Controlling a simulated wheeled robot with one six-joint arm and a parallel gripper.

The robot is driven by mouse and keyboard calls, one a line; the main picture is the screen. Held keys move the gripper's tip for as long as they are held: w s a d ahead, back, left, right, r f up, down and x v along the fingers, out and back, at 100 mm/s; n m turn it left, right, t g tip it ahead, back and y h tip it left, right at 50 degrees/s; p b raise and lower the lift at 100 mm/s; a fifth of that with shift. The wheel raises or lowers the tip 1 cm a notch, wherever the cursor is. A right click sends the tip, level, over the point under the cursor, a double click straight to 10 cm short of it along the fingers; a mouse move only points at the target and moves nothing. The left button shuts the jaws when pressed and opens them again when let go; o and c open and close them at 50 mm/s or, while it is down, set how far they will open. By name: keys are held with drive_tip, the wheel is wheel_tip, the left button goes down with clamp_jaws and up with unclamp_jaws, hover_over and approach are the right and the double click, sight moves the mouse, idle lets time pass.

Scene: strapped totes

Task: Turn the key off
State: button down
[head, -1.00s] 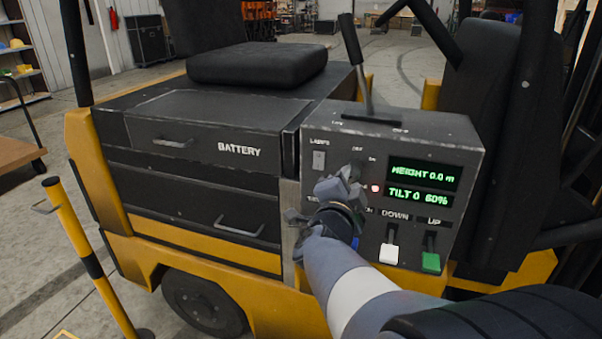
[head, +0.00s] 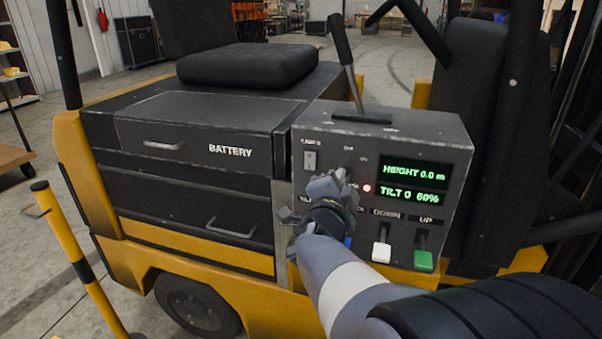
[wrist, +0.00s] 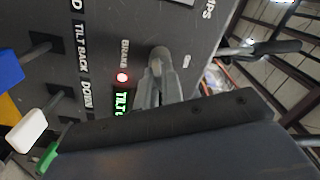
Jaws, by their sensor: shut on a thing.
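The dark control panel (head: 455,160) stands on the forklift in front of me. Its key (head: 347,164) sits in the upper middle, below small labels, and is mostly hidden by my gripper. My gripper (head: 338,180) is at the panel, shut on the key. The wrist view also shows my gripper (wrist: 158,72), with its fingers close together against the panel. A red light (head: 367,188) beside the key is lit. The display (head: 413,175) glows green with height and tilt readings.
A lamp switch (head: 310,159) is up and left of my gripper. A white lever (head: 381,252) and a green lever (head: 423,260) stick out below right. A blue lever (wrist: 8,68) is close by. A tall black lever (head: 345,55) rises from the panel's top.

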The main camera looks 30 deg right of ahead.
drive_tip(key=n+p, duration=0.5)
drive_tip(key=n, duration=0.6)
drive_tip(key=shift+n+p, duration=0.3)
drive_tip(key=shift+n, duration=0.1)
idle(0.5)
drive_tip(key=c, duration=1.6)
unclamp_jaws()
drive_tip(key=shift+o, duration=0.2)
drive_tip(key=shift+a, duration=0.1)
drive_tip(key=p+v, duration=0.1)
drive_tip(key=v, duration=0.9)
drive_tip(key=shift+s+a, duration=0.2)
drive_tip(key=shift+s, duration=0.05)
